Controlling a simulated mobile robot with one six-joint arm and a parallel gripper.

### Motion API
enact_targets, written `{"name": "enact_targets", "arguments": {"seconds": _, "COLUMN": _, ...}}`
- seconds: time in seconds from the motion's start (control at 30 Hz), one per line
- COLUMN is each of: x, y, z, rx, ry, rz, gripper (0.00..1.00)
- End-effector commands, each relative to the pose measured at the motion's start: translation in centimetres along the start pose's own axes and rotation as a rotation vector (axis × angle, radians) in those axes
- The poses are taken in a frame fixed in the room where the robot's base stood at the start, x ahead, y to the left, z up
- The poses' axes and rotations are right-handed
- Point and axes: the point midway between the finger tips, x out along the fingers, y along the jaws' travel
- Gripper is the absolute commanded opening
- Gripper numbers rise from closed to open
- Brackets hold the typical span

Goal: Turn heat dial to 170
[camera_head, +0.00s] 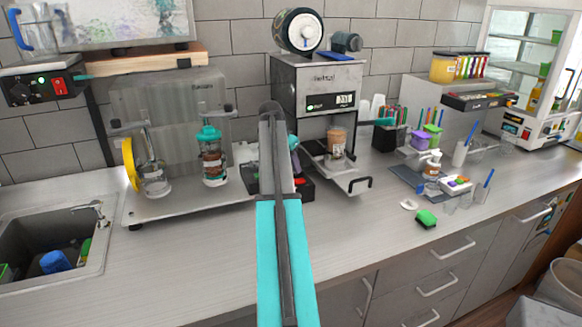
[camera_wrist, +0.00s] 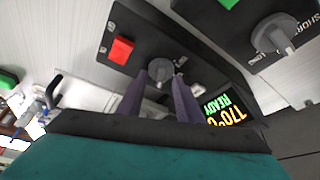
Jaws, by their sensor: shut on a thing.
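In the wrist view the heat dial (camera_wrist: 160,69) is a small grey knob on a black panel (camera_wrist: 120,18). My gripper (camera_wrist: 160,77) has its two dark purple fingers on either side of this knob and is shut on it. A lit display (camera_wrist: 224,110) beside it appears upside down and reads 170°C in orange, with READY in green. A red button (camera_wrist: 121,49) is on the same panel. In the head view the cup sealer (camera_head: 312,72) stands behind the counter's middle. My arm covers the gripper and the dial there.
A larger grey knob (camera_wrist: 279,33) with partly readable lettering is close by in the wrist view. The sealer's tray handle (camera_head: 358,184) sticks out to the right of my arm. The front counter left of my arm is clear.

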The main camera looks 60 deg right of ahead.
Motion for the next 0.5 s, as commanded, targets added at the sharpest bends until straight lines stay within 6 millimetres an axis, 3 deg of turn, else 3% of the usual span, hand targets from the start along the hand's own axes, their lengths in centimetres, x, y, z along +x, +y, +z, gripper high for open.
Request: {"name": "enact_targets", "arguments": {"seconds": 0.5, "x": -0.05, "y": -0.21, "z": 0.30, "rx": 0.077, "ry": -0.006, "rz": 0.030, "gripper": 0.10}}
